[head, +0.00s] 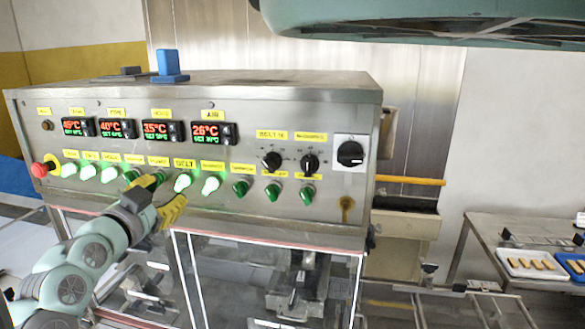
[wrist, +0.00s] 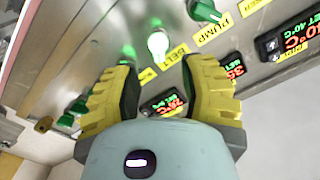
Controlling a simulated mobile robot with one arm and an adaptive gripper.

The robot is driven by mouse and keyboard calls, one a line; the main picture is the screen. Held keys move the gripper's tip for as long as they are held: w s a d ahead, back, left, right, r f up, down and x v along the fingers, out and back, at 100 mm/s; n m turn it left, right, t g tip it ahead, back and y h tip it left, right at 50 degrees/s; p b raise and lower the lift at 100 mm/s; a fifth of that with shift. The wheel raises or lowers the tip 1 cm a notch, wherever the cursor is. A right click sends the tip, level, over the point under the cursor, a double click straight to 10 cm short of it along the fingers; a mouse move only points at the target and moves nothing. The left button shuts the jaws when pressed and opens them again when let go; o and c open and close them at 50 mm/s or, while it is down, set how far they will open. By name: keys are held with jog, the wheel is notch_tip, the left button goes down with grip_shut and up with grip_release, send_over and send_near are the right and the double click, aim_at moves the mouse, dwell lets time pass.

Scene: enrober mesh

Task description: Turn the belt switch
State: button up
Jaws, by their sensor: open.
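The belt switch (head: 182,183) is a glowing green knob under the yellow BELT label (head: 185,162) on the steel control panel. In the wrist view the lit belt switch (wrist: 157,43) shows beside its BELT label (wrist: 176,55), just beyond the fingertips. My gripper (head: 165,193) is at the panel's lower row, just left of and below the belt switch. In the wrist view my gripper (wrist: 160,67) is open, its yellow-and-black fingers apart with nothing seen between them. I cannot tell whether a finger touches the panel.
Other lit switches (head: 110,174) stand close on the left, and unlit green ones (head: 240,188) on the right. A red emergency button (head: 40,170) is at the far left. Black dials (head: 272,161) and temperature displays (head: 156,131) sit higher. A blue block (head: 172,66) stands on top.

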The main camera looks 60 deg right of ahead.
aim_at(179, 184)
jog(key=p+x, duration=0.1)
jog(key=x, duration=0.2)
jog(key=shift+s+d+r+p, duration=0.15)
jog(key=shift+r+p, duration=0.1)
jog(key=shift+p, duration=0.15)
jog(key=shift+f+p+x, duration=0.2)
jog(key=shift+p+x, duration=0.4)
jog(key=shift+x, duration=0.55)
grip_shut()
